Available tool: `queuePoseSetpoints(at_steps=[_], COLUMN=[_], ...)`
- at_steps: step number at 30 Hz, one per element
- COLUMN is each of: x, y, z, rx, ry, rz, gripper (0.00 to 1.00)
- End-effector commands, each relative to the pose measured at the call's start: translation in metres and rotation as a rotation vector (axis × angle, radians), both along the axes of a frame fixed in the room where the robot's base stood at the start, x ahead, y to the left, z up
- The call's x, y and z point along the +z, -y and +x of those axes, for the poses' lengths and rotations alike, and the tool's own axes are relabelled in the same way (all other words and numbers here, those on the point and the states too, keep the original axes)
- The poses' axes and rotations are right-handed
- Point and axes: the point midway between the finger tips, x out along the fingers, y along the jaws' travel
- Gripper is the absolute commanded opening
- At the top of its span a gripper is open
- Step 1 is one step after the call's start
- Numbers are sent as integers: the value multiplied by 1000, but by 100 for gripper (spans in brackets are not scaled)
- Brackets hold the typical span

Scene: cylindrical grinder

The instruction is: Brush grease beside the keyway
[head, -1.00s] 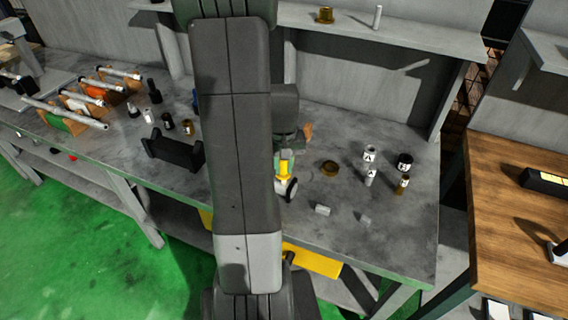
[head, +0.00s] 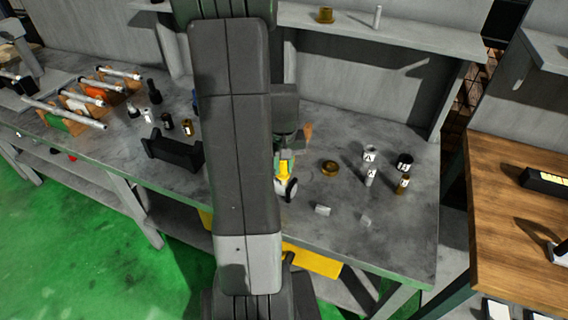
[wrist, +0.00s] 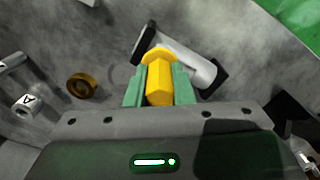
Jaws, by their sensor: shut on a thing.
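My gripper (wrist: 159,84) has green fingers shut on a yellow block-like piece (wrist: 159,82), which looks like the handle of the held tool. The yellow piece also shows in the head view (head: 283,171), beside my arm. Any bristles are hidden. A pale grey cylinder with black ends (wrist: 195,66) lies just beyond the fingers, partly behind the yellow piece. Its black and white end shows in the head view (head: 291,188). I cannot tell whether the tool touches it. No keyway or grease can be made out.
A brass ring (head: 330,168) lies on the grey bench (head: 350,225) to the right. A black cradle (head: 175,152) is left of my arm.

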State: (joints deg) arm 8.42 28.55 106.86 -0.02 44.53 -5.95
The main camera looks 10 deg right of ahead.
Motion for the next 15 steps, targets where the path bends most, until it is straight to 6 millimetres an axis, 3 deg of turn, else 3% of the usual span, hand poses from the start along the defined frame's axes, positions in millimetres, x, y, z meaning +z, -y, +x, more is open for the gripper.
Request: queuePoseSetpoints(at_steps=[15], x=[1], y=[8], z=[9], rx=[-2], ry=[-1], rz=[0], gripper=[0])
